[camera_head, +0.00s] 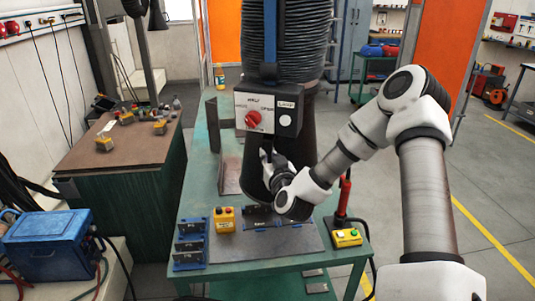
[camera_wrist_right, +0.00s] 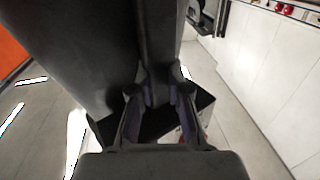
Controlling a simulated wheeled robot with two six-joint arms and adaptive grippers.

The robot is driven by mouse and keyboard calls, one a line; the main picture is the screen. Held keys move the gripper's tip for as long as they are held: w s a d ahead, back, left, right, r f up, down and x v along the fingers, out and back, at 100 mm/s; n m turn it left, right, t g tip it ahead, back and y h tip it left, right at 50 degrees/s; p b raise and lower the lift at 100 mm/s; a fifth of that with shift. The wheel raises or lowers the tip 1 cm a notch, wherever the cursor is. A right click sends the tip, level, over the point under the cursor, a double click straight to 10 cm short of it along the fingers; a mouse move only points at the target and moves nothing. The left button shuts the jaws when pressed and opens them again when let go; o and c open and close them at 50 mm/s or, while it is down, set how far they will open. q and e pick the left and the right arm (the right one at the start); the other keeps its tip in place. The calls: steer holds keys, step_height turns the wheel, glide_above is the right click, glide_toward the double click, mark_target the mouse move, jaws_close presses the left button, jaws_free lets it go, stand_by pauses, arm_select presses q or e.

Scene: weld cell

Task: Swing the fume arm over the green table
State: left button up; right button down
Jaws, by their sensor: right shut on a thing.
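The fume arm has a dark corrugated hose (camera_head: 305,45), a control box (camera_head: 268,112) with a red knob, and a dark tapering hood (camera_head: 308,145) below. In the head view the hood is in front of part of the green table (camera_head: 197,165); its height above the top is hard to judge. My right gripper (camera_head: 266,162) is at the hood's front, below the box. In the right wrist view its fingers (camera_wrist_right: 160,92) are closed around a dark upright bar (camera_wrist_right: 158,45) beside the hood (camera_wrist_right: 85,45). My left gripper is not in view.
The green table carries blue blocks (camera_head: 190,243), yellow boxes (camera_head: 224,219), a grey plate (camera_head: 272,243) and a red-handled tool (camera_head: 345,192). A brown-topped bench (camera_head: 90,155) stands left, a blue welder (camera_head: 45,245) at lower left. Floor is clear on the right.

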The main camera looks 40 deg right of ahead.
steer(key=shift+w+a+r, duration=0.1)
steer(key=shift+w+a, duration=0.05)
steer(key=shift+w, duration=0.05)
steer(key=c, duration=1.4)
jaws_free()
steer(key=shift+w+a, duration=0.2)
steer(key=shift+w, duration=0.1)
steer(key=shift+s, duration=0.2)
steer(key=v, duration=0.7)
steer(key=shift+s, duration=0.1)
